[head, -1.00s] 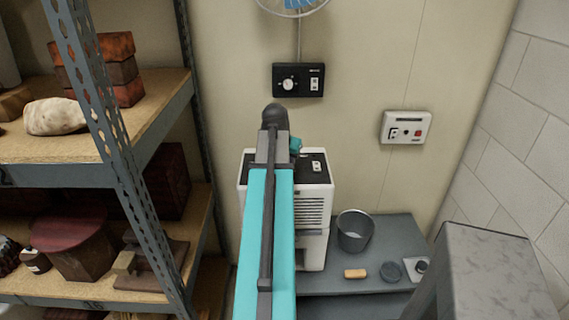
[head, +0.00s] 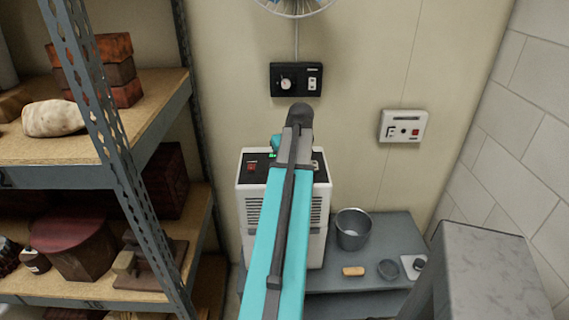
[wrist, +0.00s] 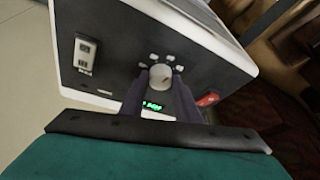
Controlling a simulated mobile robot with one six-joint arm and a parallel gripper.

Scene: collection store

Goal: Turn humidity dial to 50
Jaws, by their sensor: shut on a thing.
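The humidity dial (wrist: 160,77) is a small round pale knob on the dark top panel (wrist: 115,75) of a white dehumidifier (head: 250,205). Several small pale marks arc around its far side. A lit green display (wrist: 153,107) sits just on the near side of the dial, its reading too blurred to read. My gripper (wrist: 159,84) is shut on the dial, one dark finger on each side. In the head view my arm hides the dial and fingertips. I cannot tell which mark the dial points to.
A red switch (wrist: 208,99) and a pale switch plate (wrist: 85,54) flank the dial. A black control box (head: 297,80) and a white one (head: 403,127) are on the wall. A bucket (head: 353,230) stands on the grey bench (head: 325,284); shelving (head: 160,120) is close on the left.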

